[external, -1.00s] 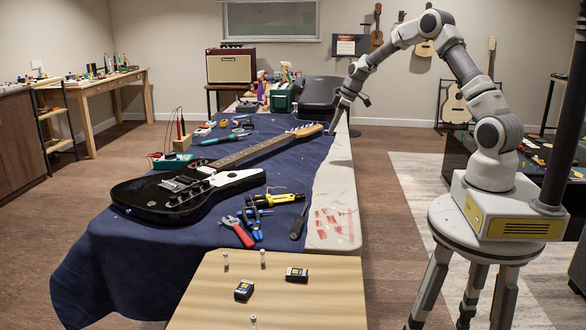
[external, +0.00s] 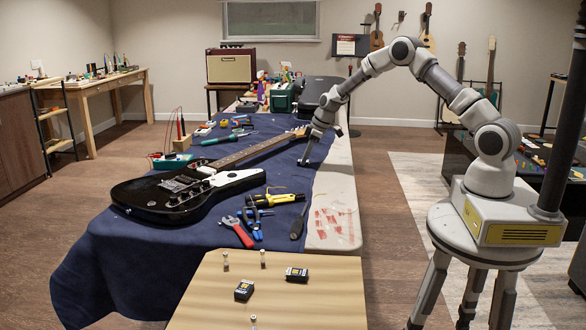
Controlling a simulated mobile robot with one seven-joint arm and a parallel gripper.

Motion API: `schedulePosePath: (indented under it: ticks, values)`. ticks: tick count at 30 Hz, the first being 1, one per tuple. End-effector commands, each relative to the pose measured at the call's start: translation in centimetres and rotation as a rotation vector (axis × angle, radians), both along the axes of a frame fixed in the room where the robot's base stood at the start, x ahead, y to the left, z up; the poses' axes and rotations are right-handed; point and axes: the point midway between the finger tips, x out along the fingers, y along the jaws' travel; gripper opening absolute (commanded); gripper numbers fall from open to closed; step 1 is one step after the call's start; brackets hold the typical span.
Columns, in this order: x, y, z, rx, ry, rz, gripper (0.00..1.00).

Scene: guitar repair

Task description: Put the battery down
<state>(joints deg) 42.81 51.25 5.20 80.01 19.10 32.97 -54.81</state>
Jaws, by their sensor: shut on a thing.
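My gripper (external: 303,161) is over the blue cloth, just right of the guitar's neck, pointing down. It looks small here, and anything between its fingers is too small to make out. Two black box-shaped batteries with white and yellow labels rest on the wooden board in front: one battery (external: 243,290) at the middle and another battery (external: 297,274) to its right. My gripper is well behind both and apart from them.
A black electric guitar (external: 186,197) lies across the blue cloth (external: 115,255). Red pliers (external: 237,232), blue pliers (external: 252,222), a yellow tool (external: 278,199) and a screwdriver (external: 299,222) lie in front of it. Small cylinders stand on the wooden board (external: 330,305). The white table strip (external: 335,190) at right is mostly clear.

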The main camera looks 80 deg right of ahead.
Motion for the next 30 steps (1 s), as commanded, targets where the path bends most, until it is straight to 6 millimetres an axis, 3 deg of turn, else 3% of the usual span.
schedulePosePath:
  ticks: [10,11,16,25,30]
  values:
    - [0.0,-0.1,-0.4,-0.001,-0.001,0.000,0.00]
    - [0.0,-0.1,-0.4,-0.001,-0.001,0.000,0.34]
    - [0.0,0.0,-0.3,-0.001,-0.001,0.000,0.62]
    - [0.0,0.0,-0.1,-0.001,-0.001,0.000,0.62]
    - [-0.4,-0.1,1.4,-0.003,-0.002,-0.001,0.62]
